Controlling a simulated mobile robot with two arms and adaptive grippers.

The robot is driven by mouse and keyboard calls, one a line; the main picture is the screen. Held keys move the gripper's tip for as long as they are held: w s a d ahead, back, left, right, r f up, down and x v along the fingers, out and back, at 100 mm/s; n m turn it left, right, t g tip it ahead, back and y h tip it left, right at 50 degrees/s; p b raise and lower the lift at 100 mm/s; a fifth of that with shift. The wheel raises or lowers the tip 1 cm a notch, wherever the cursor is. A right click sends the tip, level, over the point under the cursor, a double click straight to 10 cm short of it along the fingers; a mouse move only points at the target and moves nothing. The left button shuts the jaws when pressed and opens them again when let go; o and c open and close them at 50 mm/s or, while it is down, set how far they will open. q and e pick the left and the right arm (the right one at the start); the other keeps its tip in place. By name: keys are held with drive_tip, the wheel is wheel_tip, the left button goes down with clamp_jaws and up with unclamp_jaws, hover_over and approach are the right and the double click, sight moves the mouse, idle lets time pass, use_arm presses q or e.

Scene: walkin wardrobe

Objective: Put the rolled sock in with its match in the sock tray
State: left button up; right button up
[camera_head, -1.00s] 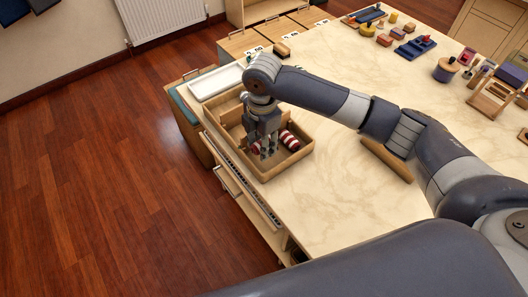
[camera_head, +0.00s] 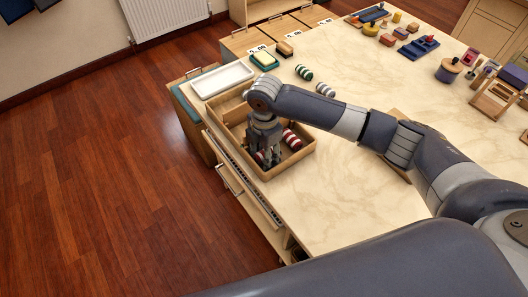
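The wooden sock tray (camera_head: 303,157) stands at the counter's left edge, with inner dividers. A red-and-white striped rolled sock (camera_head: 291,138) lies in its right part. A second red-and-white piece (camera_head: 260,156) shows in the tray, mostly hidden by my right gripper (camera_head: 269,162). The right gripper points down inside the tray, left of the visible red sock. Whether its fingers are shut on the second piece cannot be made out. A green-and-white rolled sock (camera_head: 304,72) and a grey-and-white one (camera_head: 325,90) lie on the counter behind my arm. My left gripper is not in view.
A white tray (camera_head: 222,79) stands behind the sock tray. A green-and-yellow block (camera_head: 264,59) and a brush (camera_head: 285,49) lie near the back edge. Several toys and a wooden rack (camera_head: 492,98) stand at the right. The counter's front middle (camera_head: 340,210) is clear.

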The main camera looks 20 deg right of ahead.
wheel_tip(320, 180, up, 12)
drive_tip(key=b, duration=0.1)
drive_tip(key=shift+r, duration=0.2)
drive_tip(key=shift+s, duration=0.1)
idle(0.6)
